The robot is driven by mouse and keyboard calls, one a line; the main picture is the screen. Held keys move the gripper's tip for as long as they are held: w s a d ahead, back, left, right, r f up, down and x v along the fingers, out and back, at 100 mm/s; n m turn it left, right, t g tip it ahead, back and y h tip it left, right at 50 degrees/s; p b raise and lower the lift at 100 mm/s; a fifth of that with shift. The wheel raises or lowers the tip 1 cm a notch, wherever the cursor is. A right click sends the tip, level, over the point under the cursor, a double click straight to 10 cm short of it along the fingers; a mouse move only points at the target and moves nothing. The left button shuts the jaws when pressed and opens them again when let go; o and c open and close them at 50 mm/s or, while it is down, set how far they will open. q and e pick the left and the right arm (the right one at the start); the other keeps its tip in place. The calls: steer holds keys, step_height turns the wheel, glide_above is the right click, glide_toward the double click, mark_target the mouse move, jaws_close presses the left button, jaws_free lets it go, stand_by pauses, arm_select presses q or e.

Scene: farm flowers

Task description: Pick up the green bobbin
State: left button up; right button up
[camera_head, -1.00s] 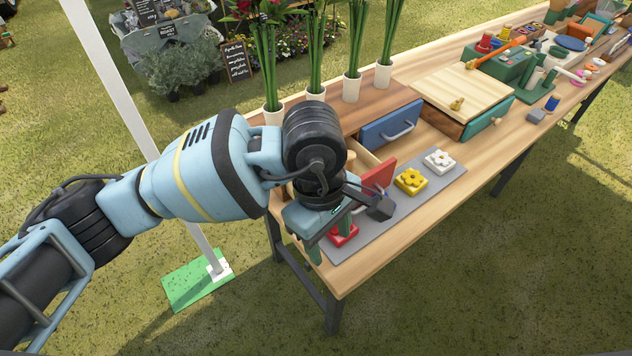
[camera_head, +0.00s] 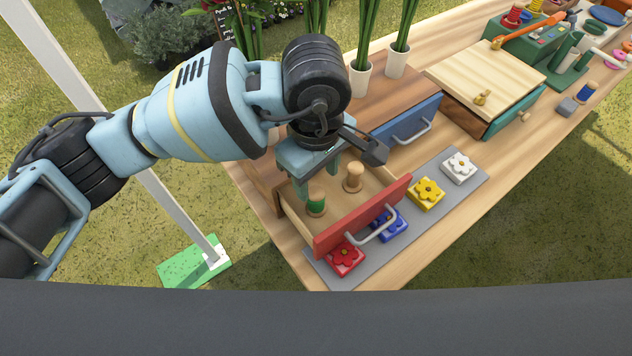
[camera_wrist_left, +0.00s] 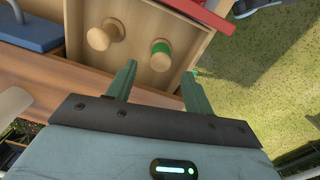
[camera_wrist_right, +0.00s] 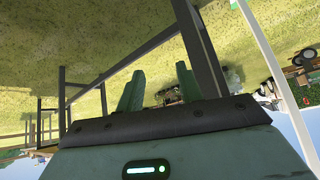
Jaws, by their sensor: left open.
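The green bobbin (camera_head: 316,203) stands in the open drawer (camera_head: 300,228) with the red front. It has a wooden top and a green middle, and also shows in the left wrist view (camera_wrist_left: 161,50). A plain wooden bobbin (camera_head: 353,177) stands beside it in the same drawer. My left gripper (camera_head: 314,178) is over the drawer, close to the green bobbin. In the left wrist view its fingers (camera_wrist_left: 160,73) are apart with nothing between them, and the green bobbin lies just beyond the tips. My right gripper (camera_wrist_right: 160,76) is open and empty, away from the table.
A grey mat (camera_head: 325,277) with red, blue, yellow and white flower blocks lies in front of the drawer. A shut blue drawer (camera_head: 408,124) is to its right. White pots (camera_head: 397,62) with green stems stand behind. A wooden-topped box (camera_head: 488,82) is further right.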

mark_target(315, 191)
arm_select(q)
steer(key=shift+s+f, duration=0.15)
steer(key=shift+s, duration=0.3)
steer(key=shift+w+f, duration=0.15)
steer(key=shift+f, duration=0.75)
steer(key=shift+w+f, duration=0.1)
steer(key=shift+f, duration=0.35)
steer(key=f, duration=0.3)
steer(key=shift+w+a+f, duration=0.15)
steer(key=shift+w+f, duration=0.05)
steer(key=shift+w, duration=0.15)
steer(key=shift+f, duration=0.65)
arm_select(e)
steer(key=shift+s+r, duration=0.25)
steer(key=shift+s, duration=0.05)
arm_select(q)
steer(key=shift+c, duration=0.3)
arm_select(e)
steer(key=shift+s, duration=0.1)
arm_select(q)
steer(key=c, duration=0.9)
arm_select(e)
steer(key=shift+s+f, duration=0.1)
steer(key=shift+s, duration=0.3)
